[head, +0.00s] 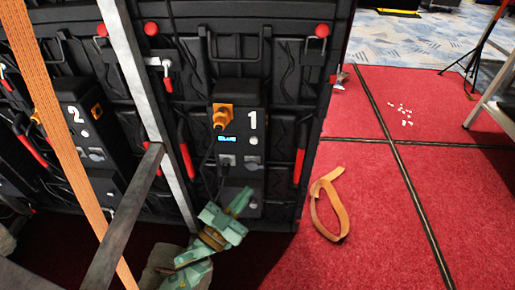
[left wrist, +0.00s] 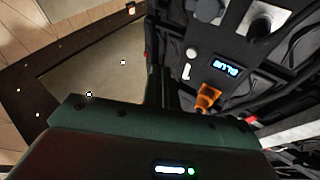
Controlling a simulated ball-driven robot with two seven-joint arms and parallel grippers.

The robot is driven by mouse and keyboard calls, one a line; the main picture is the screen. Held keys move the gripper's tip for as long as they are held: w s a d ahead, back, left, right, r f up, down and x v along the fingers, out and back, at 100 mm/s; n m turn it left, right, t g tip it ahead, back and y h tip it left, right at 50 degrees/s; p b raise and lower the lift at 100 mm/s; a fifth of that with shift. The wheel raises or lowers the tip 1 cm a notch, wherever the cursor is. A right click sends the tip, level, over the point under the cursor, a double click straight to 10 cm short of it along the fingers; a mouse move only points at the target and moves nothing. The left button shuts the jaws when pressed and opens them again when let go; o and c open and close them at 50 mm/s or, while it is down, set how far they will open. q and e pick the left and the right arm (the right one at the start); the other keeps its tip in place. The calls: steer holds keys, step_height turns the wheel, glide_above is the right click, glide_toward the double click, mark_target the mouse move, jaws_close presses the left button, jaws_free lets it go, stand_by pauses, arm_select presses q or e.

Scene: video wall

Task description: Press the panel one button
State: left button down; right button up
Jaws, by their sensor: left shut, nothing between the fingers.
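Panel one is a black box (head: 238,166) marked with a white 1 on the back of the video wall. It has a small lit blue display (head: 228,138) reading BLUE, an orange plug (head: 222,115) and a pale round button (head: 253,141) right of the display. In the left wrist view the display (left wrist: 227,70), the orange plug (left wrist: 207,97) and a pale button (left wrist: 191,53) show. My left gripper (head: 238,203), greenish, is shut and empty, just below and in front of the box's lower part. I cannot tell whether it touches the box. My right gripper is not in view.
A similar box (head: 85,135) marked 2 is at the left. A metal post (head: 140,80) and an orange strap (head: 60,130) cross the left side. Red handles stick out of the wall. Red carpet (head: 375,220) with a looped tan strap (head: 330,205) lies right.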

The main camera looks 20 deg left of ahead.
mark_target(254, 140)
arm_select(q)
steer(key=r, duration=0.1)
steer(key=r+m+t+h+b, duration=0.1)
steer(key=r, duration=0.1)
steer(key=w+r+h, duration=0.1)
steer(key=shift+d+r+t, duration=0.2)
steer(key=shift+r+t, duration=0.1)
steer(key=shift+r, duration=0.05)
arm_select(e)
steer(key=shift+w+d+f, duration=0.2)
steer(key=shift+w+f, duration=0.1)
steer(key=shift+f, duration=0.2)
